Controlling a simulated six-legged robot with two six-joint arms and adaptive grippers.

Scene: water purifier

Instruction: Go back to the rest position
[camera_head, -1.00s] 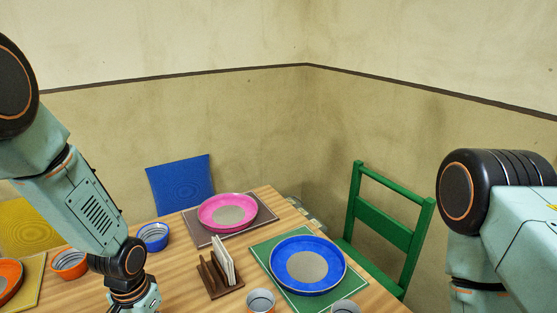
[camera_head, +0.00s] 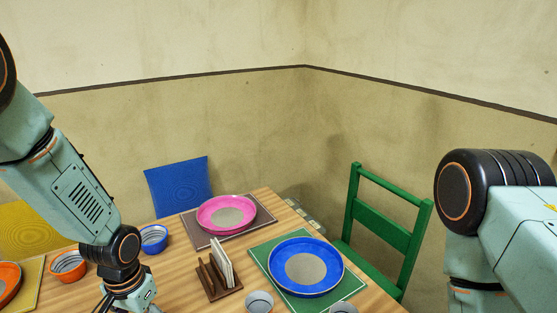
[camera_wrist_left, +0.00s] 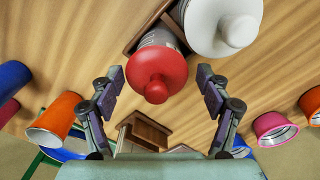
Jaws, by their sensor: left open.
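My left gripper (camera_wrist_left: 160,85) is open in the left wrist view, its two dark fingers spread with nothing between the tips. A red-topped bottle (camera_wrist_left: 157,72) shows just beyond the fingers, beside a white bottle (camera_wrist_left: 215,22); I cannot tell how far they are from the fingertips. In the head view my left arm comes down at the lower left, and its fingers are cut off by the bottom edge. My right arm is at the right edge of the head view, and its gripper is out of the picture.
The wooden table (camera_head: 185,262) holds a pink plate (camera_head: 232,205), a blue plate (camera_head: 300,285), a napkin holder (camera_head: 222,290), and several cups, including a blue cup (camera_head: 153,238) and an orange cup (camera_head: 68,267). A green chair (camera_head: 385,230) and a blue chair (camera_head: 180,185) stand around it.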

